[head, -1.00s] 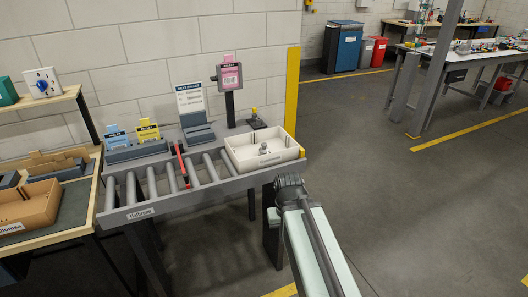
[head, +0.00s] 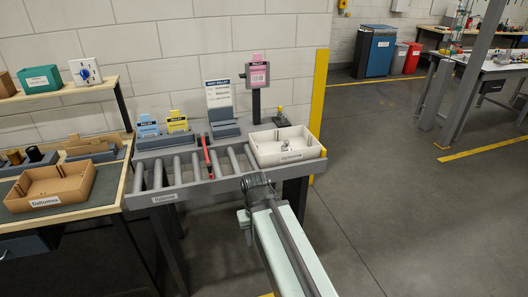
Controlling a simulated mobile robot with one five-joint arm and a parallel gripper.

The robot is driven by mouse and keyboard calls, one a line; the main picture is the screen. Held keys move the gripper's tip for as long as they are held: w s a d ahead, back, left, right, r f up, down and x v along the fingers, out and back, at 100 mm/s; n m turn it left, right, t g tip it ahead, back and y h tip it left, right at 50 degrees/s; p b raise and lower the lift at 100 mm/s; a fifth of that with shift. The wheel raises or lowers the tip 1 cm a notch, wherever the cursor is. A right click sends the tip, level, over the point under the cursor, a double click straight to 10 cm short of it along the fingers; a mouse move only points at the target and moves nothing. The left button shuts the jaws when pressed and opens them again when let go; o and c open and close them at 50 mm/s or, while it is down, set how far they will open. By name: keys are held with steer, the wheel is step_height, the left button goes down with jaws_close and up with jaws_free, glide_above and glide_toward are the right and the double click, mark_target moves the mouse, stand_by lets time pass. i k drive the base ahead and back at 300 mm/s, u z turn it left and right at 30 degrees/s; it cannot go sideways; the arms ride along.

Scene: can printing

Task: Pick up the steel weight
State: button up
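A small grey metal piece (head: 285,146), which looks like the steel weight, stands in the white tray (head: 300,159) at the right end of the roller conveyor. It is small in the picture, so its shape is hard to make out. My gripper (head: 244,219) is at the end of my arm, low in front of the conveyor's front edge and apart from the tray. Its fingers cannot be made out, and I see nothing held.
The roller conveyor (head: 165,199) has a red bar (head: 207,157) across it and card holders behind. A yellow post (head: 319,110) stands right of the tray. The left bench holds a cardboard tray (head: 75,188) and dark pieces (head: 14,155). Open floor lies right.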

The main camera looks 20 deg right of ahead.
mark_target(285, 147)
steer(key=u, duration=0.2)
steer(key=i, duration=0.45)
steer(key=u, duration=0.7)
